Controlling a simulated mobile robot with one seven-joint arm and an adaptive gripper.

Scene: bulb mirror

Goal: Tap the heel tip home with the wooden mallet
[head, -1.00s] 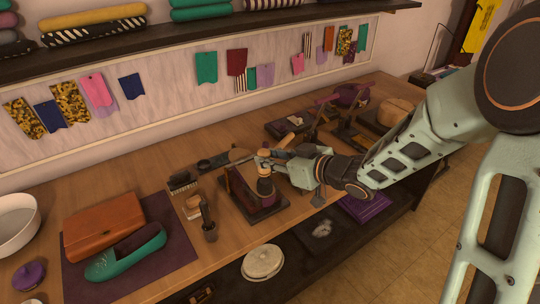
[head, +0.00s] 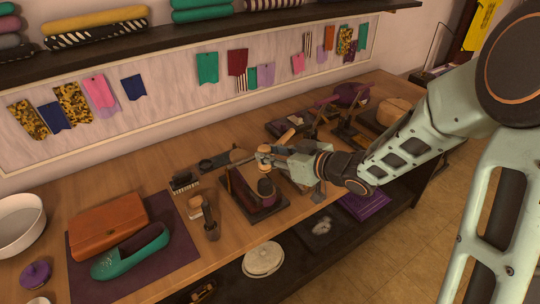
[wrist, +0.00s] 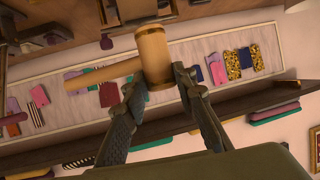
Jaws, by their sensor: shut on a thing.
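My gripper (head: 276,155) is shut on the wooden mallet (head: 264,152). In the wrist view the pale mallet head (wrist: 153,57) stands at the fingertips, with its handle pointing left past one finger. In the head view the mallet head hangs above and slightly behind a purple shoe (head: 238,187) on a dark stand (head: 257,211). What looks like the shoe's heel (head: 266,189) stands up at the stand's front right, with a dark top. A gap shows between mallet and heel. The heel tip is too small to make out clearly.
A small upright tool (head: 210,222) and a brush (head: 184,182) stand left of the stand. A purple mat (head: 184,270) bears an orange bag (head: 108,226) and a green shoe (head: 130,252). More stands with shoes (head: 350,94) fill the bench's right end.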

